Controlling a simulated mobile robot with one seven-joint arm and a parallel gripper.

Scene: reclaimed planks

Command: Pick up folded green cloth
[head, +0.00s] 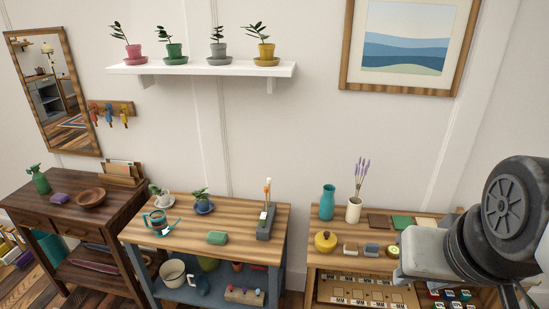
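A flat green square (402,222), which looks like the folded green cloth, lies toward the back of the right wooden table (322,258). It sits between a brown flat square (379,221) and a cream one (425,220). A thicker, rounded green block (217,238) lies on the middle table (185,238); I cannot tell its material. My arm shows at the right edge, in front of the right end of the right table. The fingers of my gripper are not in view.
On the right table stand a teal vase (328,202), a white vase with lavender (354,210), a yellow pot (325,242) and several small blocks in front of the flat squares. A white shelf (200,69) with potted plants hangs above the middle table. A dark table (60,212) stands left.

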